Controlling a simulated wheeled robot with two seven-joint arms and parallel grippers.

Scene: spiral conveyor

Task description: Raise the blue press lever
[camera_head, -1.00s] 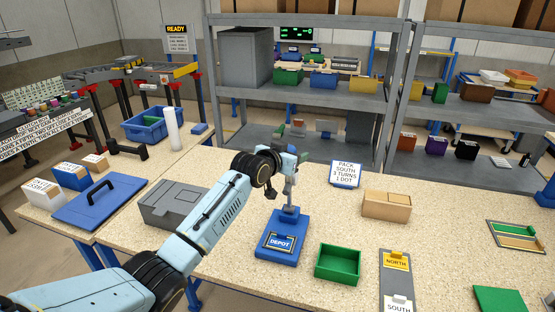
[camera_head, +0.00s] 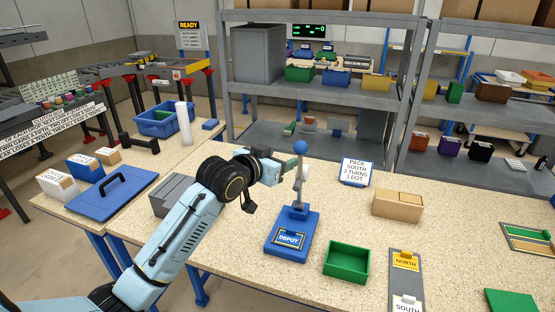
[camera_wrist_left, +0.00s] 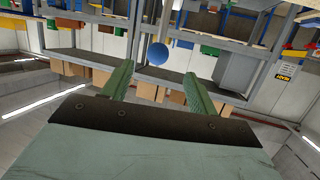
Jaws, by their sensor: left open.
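The blue press (camera_head: 279,248) stands on the table, its base labelled DEPOT. Its grey lever (camera_head: 299,183) stands nearly upright, with a blue ball knob (camera_head: 301,147) on top. My left gripper (camera_head: 291,164) is just left of the lever, a little below the knob. It is open and looks empty. In the left wrist view, the knob (camera_wrist_left: 157,54) shows just beyond the gap between the green fingertips of my left gripper (camera_wrist_left: 159,73). I cannot tell whether a finger touches the lever. My right gripper is not in view.
A green tray (camera_head: 346,275) sits right of the press, with a cardboard box (camera_head: 398,204) behind it. A sign (camera_head: 356,171) stands behind the press. A grey case (camera_head: 174,194) lies left, partly behind my arm. Metal shelving (camera_head: 320,95) stands beyond the table.

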